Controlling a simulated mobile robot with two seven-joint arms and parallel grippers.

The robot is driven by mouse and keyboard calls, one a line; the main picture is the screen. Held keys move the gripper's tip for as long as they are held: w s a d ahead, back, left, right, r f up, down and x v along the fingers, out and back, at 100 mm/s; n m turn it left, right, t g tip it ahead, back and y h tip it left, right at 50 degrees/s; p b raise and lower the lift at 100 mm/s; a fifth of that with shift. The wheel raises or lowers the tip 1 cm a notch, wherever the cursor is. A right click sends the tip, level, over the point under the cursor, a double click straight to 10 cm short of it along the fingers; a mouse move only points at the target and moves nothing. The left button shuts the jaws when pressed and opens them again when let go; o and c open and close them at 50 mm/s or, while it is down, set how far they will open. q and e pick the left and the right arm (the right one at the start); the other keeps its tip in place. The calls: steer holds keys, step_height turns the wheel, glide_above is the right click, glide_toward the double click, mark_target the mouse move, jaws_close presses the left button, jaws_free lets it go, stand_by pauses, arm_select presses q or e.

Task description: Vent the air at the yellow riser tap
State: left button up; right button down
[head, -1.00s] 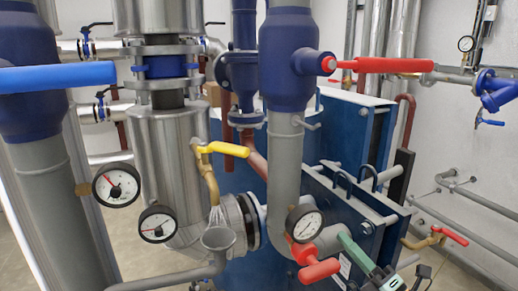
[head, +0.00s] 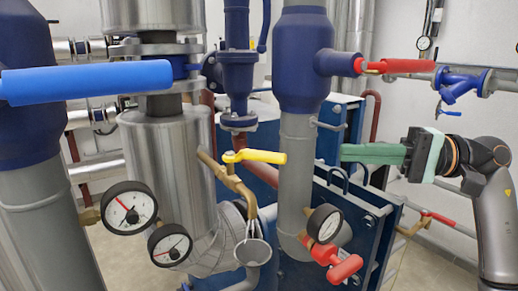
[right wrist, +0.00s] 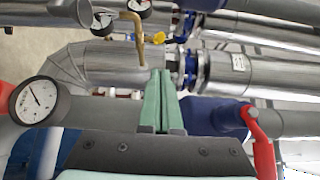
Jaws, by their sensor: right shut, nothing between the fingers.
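The yellow riser tap has a yellow lever (head: 262,156) on a bent brass pipe (head: 232,180) in the middle of the head view. The lever points right, roughly level. The brass pipe bends down over a grey funnel (head: 252,254); thin pale lines show between them, and I cannot tell if they are water. My right gripper (head: 345,153), with green fingers, is shut and empty, right of the lever and apart from it, pointing left. In the right wrist view the shut fingertips (right wrist: 160,72) lie below the small yellow lever (right wrist: 157,39). My left gripper is not in view.
A thick grey and blue pipe (head: 297,160) stands between the lever and my right gripper in the picture. A red-handled valve (head: 343,268) and gauge (head: 325,223) sit below. A blue lever (head: 90,82) crosses the left. Two gauges (head: 130,208) stand lower left.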

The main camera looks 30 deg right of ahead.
mark_target(254, 157)
arm_select(q)
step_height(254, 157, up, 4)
steer(key=p, duration=0.4)
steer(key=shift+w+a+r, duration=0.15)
arm_select(e)
steer(key=x, duration=1)
steer(key=shift+a, duration=0.25)
